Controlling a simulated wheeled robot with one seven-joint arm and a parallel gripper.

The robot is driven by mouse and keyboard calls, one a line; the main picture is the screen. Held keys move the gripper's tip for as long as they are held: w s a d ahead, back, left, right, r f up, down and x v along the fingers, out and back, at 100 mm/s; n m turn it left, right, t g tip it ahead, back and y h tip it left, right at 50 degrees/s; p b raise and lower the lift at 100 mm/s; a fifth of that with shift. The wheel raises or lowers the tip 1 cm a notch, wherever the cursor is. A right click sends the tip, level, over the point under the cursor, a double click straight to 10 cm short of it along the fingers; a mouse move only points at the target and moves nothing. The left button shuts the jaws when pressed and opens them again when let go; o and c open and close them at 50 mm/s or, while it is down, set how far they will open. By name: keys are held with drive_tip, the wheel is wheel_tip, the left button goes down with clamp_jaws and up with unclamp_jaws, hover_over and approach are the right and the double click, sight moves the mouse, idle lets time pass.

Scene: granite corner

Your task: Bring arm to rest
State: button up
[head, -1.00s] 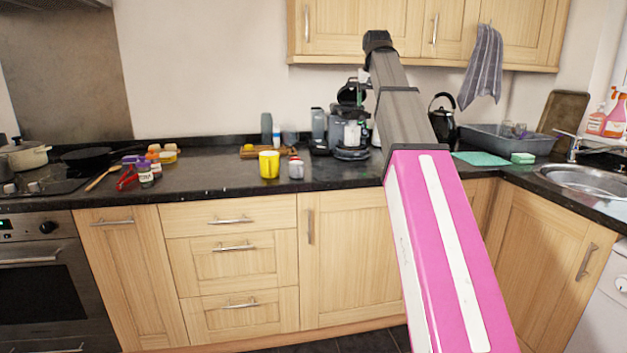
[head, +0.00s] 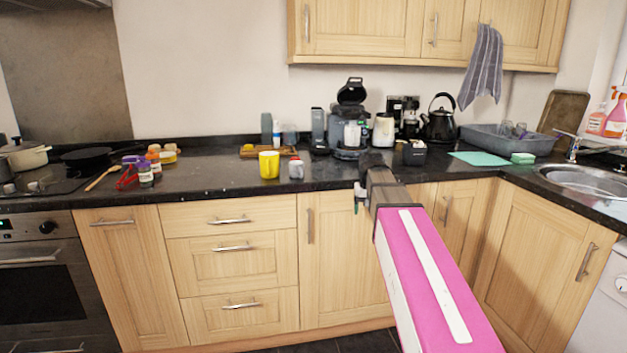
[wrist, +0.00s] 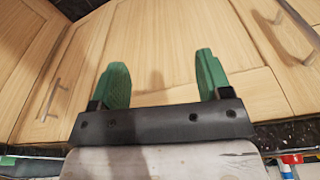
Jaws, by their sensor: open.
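My arm, with its pink link, reaches up from the bottom right in the head view. My gripper shows in the wrist view (wrist: 160,85), its two green fingers spread apart with nothing between them. In the head view the gripper is mostly hidden at the arm's far end, in front of the counter edge; a small green and white part of it shows beside the wrist. In the wrist view the wooden cabinet fronts lie beyond the fingers.
A black counter (head: 220,180) bears a yellow cup (head: 269,164), a coffee machine (head: 351,130), a black kettle (head: 439,120) and a grey dish tub (head: 505,140). A sink (head: 590,180) is at right. Wooden cabinets (head: 345,250) stand below.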

drive_tip(key=s+f, duration=0.9)
drive_tip(key=f, duration=0.4)
drive_tip(key=s+f+g, duration=0.1)
drive_tip(key=s+f, duration=0.9)
drive_tip(key=f, duration=0.4)
drive_tip(key=shift+s+g, duration=0.15)
drive_tip(key=shift+g, duration=0.15)
drive_tip(key=shift+c, duration=0.3)
